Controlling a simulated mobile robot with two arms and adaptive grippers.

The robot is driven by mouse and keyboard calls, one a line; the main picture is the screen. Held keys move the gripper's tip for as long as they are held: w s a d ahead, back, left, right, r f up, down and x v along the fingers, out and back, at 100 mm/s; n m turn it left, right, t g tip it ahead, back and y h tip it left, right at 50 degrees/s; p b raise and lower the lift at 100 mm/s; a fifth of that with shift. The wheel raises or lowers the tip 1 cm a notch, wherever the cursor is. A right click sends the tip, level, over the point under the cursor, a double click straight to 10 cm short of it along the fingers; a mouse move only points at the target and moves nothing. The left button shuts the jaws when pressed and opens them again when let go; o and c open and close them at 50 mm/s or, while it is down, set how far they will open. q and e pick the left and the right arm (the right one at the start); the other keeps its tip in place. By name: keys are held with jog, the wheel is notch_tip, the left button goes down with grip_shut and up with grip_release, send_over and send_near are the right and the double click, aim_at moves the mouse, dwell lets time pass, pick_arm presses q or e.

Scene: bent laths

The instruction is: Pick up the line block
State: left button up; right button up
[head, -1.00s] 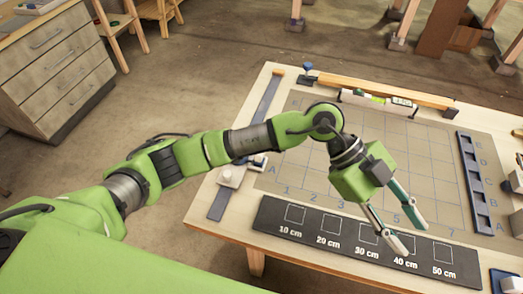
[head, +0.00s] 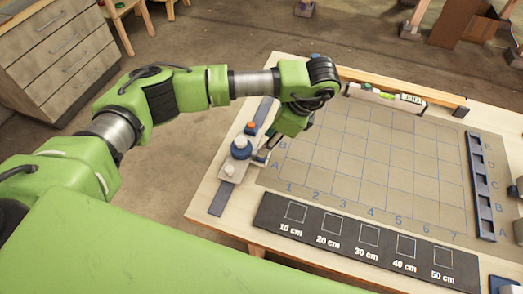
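None bears a readable name, so I cannot tell for sure which is the line block. My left gripper (head: 264,154) points down to the left, right beside these parts, over the grid's left corner. Its fingers are small and partly hidden by its own body. I cannot tell whether they touch or hold anything. My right gripper is out of view.
A black board (head: 365,243) with squares marked 10 to 50 cm lies along the front. The grid mat (head: 370,165) is clear. A wooden bar (head: 400,88) and a level (head: 385,96) lie at the back. A dark slotted rack (head: 480,185) stands on the right.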

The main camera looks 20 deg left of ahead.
pick_arm(q)
jog(key=shift+a+f, duration=0.3)
jog(key=shift+f, duration=0.3)
jog(key=shift+a+f+p, duration=0.1)
jog(key=shift+f+p, duration=0.15)
jog(key=shift+p, duration=0.2)
jog(key=p+x, duration=0.2)
jog(key=x, duration=0.1)
jog(key=shift+w+f, duration=0.25)
jog(key=shift+f, duration=0.1)
jog(key=shift+a+f, duration=0.2)
jog(key=shift+f, duration=0.3)
grip_shut()
